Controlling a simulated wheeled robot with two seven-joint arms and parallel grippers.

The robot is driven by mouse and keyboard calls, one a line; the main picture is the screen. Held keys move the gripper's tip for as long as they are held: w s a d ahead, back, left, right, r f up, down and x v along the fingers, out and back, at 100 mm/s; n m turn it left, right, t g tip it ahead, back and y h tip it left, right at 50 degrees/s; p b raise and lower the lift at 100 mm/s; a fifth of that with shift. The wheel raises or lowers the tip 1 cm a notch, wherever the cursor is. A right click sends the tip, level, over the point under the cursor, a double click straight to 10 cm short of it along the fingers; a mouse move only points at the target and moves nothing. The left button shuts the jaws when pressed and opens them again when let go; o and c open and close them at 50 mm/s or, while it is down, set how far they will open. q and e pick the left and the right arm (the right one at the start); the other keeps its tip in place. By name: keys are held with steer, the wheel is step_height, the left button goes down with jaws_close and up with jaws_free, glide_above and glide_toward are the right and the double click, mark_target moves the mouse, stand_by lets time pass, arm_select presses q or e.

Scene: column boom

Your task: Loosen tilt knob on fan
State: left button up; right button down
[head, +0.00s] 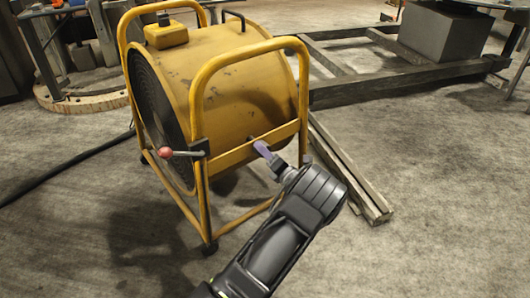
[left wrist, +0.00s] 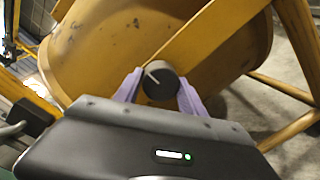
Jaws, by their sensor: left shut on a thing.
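The fan (head: 213,85) is a yellow drum in a yellow tube frame, standing on the floor in the head view. Its drum also fills the back of the left wrist view (left wrist: 130,45). The tilt knob (left wrist: 160,80) is a dark round knob with a pale line across its face, on the frame's side bar. My left gripper (head: 264,150) reaches it from the front right. In the left wrist view its purple fingers sit on both sides of the knob, shut on it. My right gripper is out of view.
A lever with a red ball end (head: 166,152) sticks out left on the fan's frame. A black cable (head: 70,173) runs along the floor at left. Timber beams (head: 345,175) lie behind and right of the fan. The front floor is clear.

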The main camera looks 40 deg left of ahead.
arm_select(q)
steer(key=shift+n, duration=0.3)
steer(key=n, duration=0.5)
steer(key=shift+f, duration=0.1)
steer(key=n+y+b, duration=0.1)
steer(key=n, duration=0.5)
steer(key=n+g+b, duration=0.1)
steer(key=n, duration=0.4)
steer(key=shift+w+f+n, duration=0.1)
steer(key=shift+n, duration=0.3)
steer(key=n, duration=0.3)
steer(key=n+b, duration=0.1)
steer(key=n, duration=0.2)
steer(key=shift+g+y+b, duration=0.3)
steer(key=shift+g, duration=0.1)
steer(key=shift+n, duration=0.4)
steer(key=o, duration=1.4)
steer(key=shift+c, duration=0.2)
